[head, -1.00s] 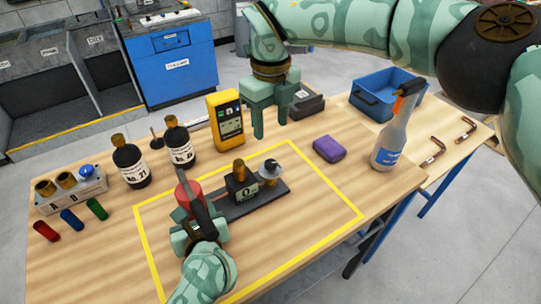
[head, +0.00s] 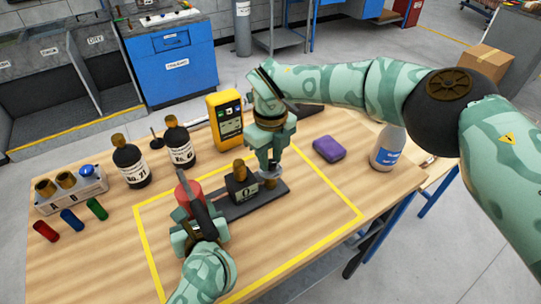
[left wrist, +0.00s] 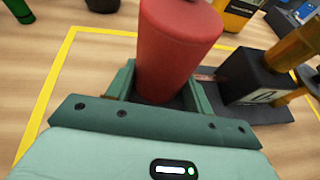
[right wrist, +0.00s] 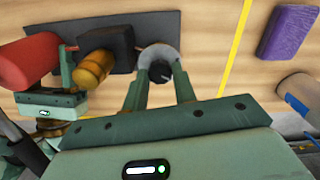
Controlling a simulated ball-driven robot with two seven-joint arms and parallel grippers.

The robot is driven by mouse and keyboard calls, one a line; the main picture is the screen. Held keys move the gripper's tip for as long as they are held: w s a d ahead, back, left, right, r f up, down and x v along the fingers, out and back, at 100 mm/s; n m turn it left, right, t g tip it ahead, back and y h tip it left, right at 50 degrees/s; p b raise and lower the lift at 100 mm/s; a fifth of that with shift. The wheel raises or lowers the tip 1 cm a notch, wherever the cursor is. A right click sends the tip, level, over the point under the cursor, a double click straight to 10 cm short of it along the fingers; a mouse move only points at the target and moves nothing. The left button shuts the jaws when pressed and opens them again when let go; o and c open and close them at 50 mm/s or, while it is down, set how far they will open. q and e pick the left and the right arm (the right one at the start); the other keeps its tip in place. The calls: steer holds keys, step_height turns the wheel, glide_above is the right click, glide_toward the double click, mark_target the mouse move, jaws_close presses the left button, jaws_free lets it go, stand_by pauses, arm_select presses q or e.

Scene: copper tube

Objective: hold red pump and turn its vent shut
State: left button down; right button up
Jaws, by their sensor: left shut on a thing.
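The red pump (head: 188,192) is an upright red cylinder at the left end of a dark base plate (head: 245,207). My left gripper (head: 192,225) is shut on the pump's lower part; in the left wrist view the red body (left wrist: 175,55) stands between its jaws. The vent is a pale round disc with a black centre (right wrist: 159,70) at the plate's other end. My right gripper (head: 270,168) is above it, mostly hiding it in the head view. In the right wrist view its fingers (right wrist: 158,88) are apart, with the black centre between the tips; contact is unclear.
A black block with brass parts (head: 240,190) stands between pump and vent. A yellow meter (head: 226,120) and dark bottles (head: 130,165) are behind. A purple block (head: 328,149) and a spray bottle (head: 386,152) stand to the right. Yellow tape (head: 335,198) outlines the work area.

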mark_target(271, 162)
steer(key=c, duration=0.3)
steer(key=shift+m, duration=2.9)
steer(key=o, duration=1)
steer(key=shift+c, duration=0.2)
steer(key=shift+r, duration=0.1)
step_height(271, 162, up, 12)
